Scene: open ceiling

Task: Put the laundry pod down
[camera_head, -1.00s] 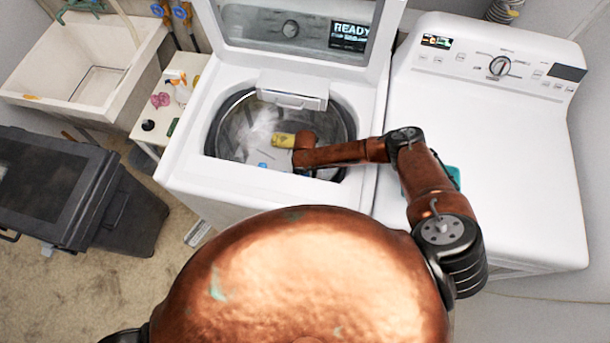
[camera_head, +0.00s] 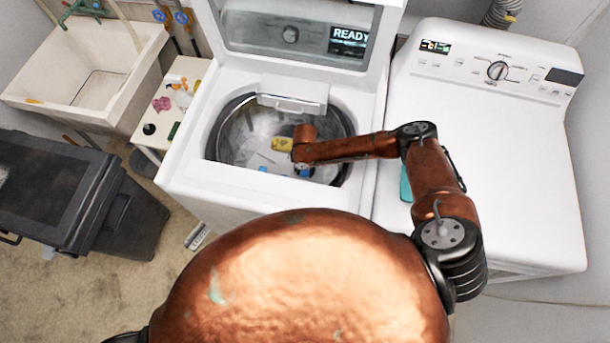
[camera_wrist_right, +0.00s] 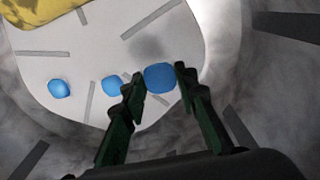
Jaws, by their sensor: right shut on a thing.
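My right arm reaches into the open drum (camera_head: 232,135) of the left white washer. In the right wrist view my right gripper (camera_wrist_right: 160,74) is shut on a blue laundry pod (camera_wrist_right: 160,79), held between its two fingertips. Below it is the pale drum floor (camera_wrist_right: 130,60); a dark blurred shadow lies just beyond the pod. Two more blue pods, one nearer (camera_wrist_right: 113,85) and one farther left (camera_wrist_right: 59,88), lie on that floor. In the head view my wrist mostly hides the gripper, with bits of blue below it. My left gripper is out of view.
A yellow item (camera_head: 282,144) lies in the drum, and shows at the wrist view's top left (camera_wrist_right: 35,12). The washer lid (camera_head: 290,35) stands open. A closed white machine (camera_head: 500,150) is at right, a sink (camera_head: 60,95) and black bin (camera_head: 140,215) at left.

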